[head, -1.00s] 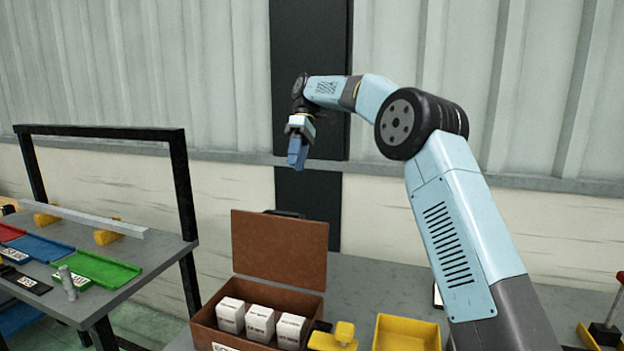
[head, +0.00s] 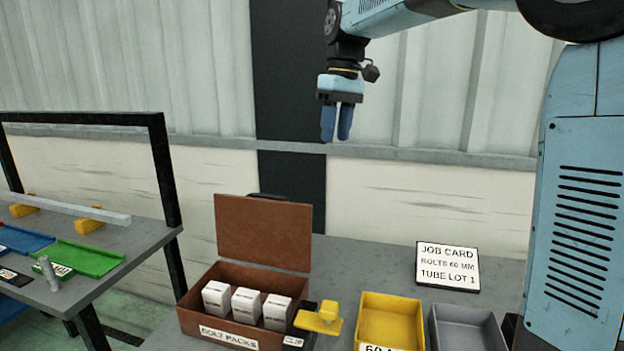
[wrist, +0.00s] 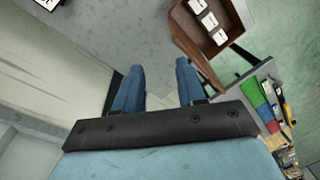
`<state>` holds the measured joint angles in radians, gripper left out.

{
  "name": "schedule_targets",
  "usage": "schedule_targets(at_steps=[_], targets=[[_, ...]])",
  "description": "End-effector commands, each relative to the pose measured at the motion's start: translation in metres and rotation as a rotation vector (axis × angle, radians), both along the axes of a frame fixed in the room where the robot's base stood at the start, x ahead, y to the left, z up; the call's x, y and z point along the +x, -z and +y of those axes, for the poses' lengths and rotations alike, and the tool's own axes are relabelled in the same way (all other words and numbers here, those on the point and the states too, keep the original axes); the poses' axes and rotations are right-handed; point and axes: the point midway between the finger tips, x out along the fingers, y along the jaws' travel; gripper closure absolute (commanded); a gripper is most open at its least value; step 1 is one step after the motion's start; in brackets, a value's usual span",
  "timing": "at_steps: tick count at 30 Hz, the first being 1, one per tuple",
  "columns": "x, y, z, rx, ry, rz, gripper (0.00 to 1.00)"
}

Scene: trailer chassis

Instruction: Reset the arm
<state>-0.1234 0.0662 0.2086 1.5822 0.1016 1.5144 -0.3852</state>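My gripper (head: 337,122) hangs in the air with its blue fingers pointing down, well above the bench and in front of the wall. In the wrist view, my gripper's two blue fingers (wrist: 157,90) stand apart with bare grey surface showing between them, so it is open and empty. My light blue arm rises at the right of the head view and reaches left over the bench to the wrist.
An open brown case (head: 262,230) labelled BOLT PACKS holds three white boxes (head: 246,304). To its right are a yellow clip (head: 320,320), a yellow bin (head: 390,318), a grey bin (head: 466,328) and a job card (head: 447,267). A side table (head: 110,262) with coloured trays stands left.

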Motion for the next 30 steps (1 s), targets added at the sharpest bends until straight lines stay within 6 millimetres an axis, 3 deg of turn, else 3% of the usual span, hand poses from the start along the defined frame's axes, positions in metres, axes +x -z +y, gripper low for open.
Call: schedule_targets(at_steps=[8,17,30], targets=[[-0.054,0.005,-0.049,-0.020,0.168,-0.113,0.60],[-0.114,0.024,-0.098,-0.022,0.343,-0.231,0.60],[-0.202,0.077,-0.158,0.015,0.589,-0.395,0.60]])
